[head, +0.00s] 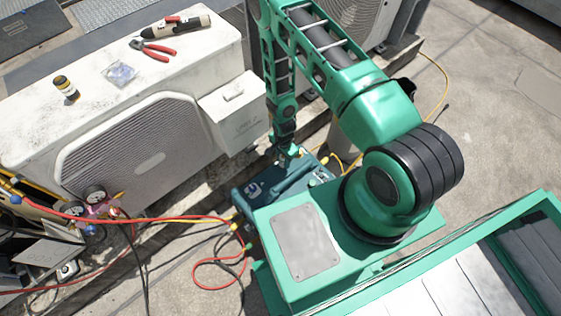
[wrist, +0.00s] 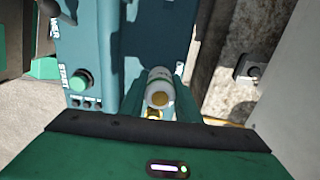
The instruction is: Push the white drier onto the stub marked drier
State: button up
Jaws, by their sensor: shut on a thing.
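In the head view my gripper (head: 288,156) is low beside the white condenser, at the teal machine (head: 262,190); the drier is too small to make out there. The teal machine lies behind the drier in the wrist view. I cannot make out the stub marked drier in either view.
A green START button (wrist: 80,80) is on the teal machine. The white condenser (head: 140,150) carries pliers (head: 152,48), a small bottle (head: 66,88) and a plastic bag (head: 121,74). Gauges (head: 94,195) and red hoses (head: 185,218) lie at left. Concrete at right is open.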

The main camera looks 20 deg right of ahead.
jog(key=shift+f, duration=0.45)
dwell(0.4)
jog(key=o, duration=1.2)
jog(key=shift+w+r, duration=0.2)
jog(key=shift+r, duration=3.55)
